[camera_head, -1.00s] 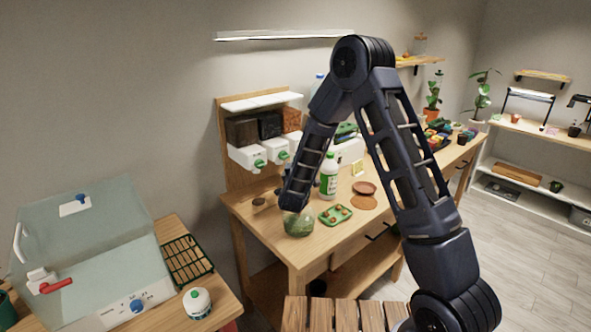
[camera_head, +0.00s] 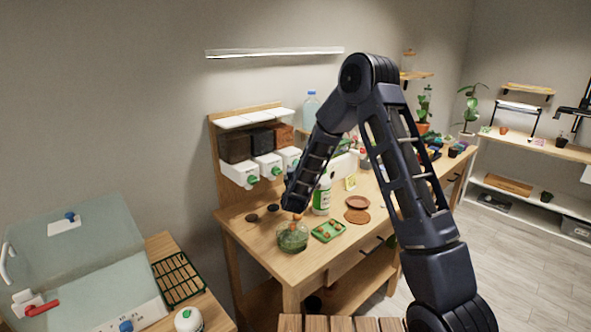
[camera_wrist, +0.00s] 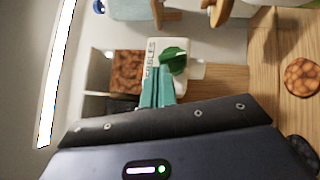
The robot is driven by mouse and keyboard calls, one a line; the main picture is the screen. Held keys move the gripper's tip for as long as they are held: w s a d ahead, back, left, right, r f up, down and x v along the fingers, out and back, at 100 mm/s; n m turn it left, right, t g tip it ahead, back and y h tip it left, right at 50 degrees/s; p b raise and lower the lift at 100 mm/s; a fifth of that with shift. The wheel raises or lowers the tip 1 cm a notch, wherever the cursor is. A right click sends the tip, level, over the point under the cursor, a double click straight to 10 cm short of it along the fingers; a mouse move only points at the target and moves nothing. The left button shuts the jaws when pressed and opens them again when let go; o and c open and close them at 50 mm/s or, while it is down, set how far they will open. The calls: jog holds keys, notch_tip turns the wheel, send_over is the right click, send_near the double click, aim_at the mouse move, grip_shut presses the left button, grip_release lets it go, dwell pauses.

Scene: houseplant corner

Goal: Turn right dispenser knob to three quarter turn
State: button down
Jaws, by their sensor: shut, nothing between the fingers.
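The right dispenser, with a white front and brown pebbles in its bin (camera_head: 284,135), is partly hidden by my arm in the head view. In the wrist view its white front (camera_wrist: 151,58) carries dark lettering ending in "BLES", and its green knob (camera_wrist: 173,60) sticks out. My gripper (camera_wrist: 157,82) is shut and empty, its teal fingers pointing at the dispenser front with the tips close beside the knob. I cannot tell whether they touch it. In the head view the fingers are hidden behind my arm.
The left dispenser (camera_head: 238,173) and middle dispenser (camera_head: 267,166) have green knobs too. A green glass jar (camera_head: 292,238), a green tray (camera_head: 328,230) and a white bottle (camera_head: 322,195) stand on the bench below. A terracotta saucer (camera_head: 357,202) lies farther right.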

jog(key=shift+r+m+g, duration=0.1)
jog(key=shift+m+g, duration=0.3)
jog(key=shift+r+m+g, duration=0.2)
jog(key=shift+m+g, duration=0.5)
jog(key=shift+m, duration=0.1)
jog(key=shift+w+d+r, duration=0.1)
jog(key=shift+r, duration=0.15)
dwell(0.5)
jog(key=shift+w+d+r+m+g, duration=0.1)
jog(key=shift+r+m+g, duration=0.1)
jog(key=shift+m+g, duration=0.3)
jog(key=shift+w+d+r+m+g, duration=0.2)
jog(key=shift+r+m+g, duration=0.15)
jog(key=shift+m+g, duration=0.5)
jog(key=shift+w+d+r+m+g+y, duration=0.25)
jog(key=shift+m+g+y, duration=0.25)
jog(key=shift+g, duration=0.35)
dwell(0.9)
jog(key=shift+w+d+r+m+g+y, duration=0.1)
jog(key=shift+w+d+m+g+y, duration=0.15)
jog(key=shift+m+g, duration=0.3)
jog(key=shift+w+d+r+m+g+y, duration=0.15)
jog(key=shift+m+g+y, duration=0.2)
jog(key=shift+g, duration=0.3)
dwell(0.3)
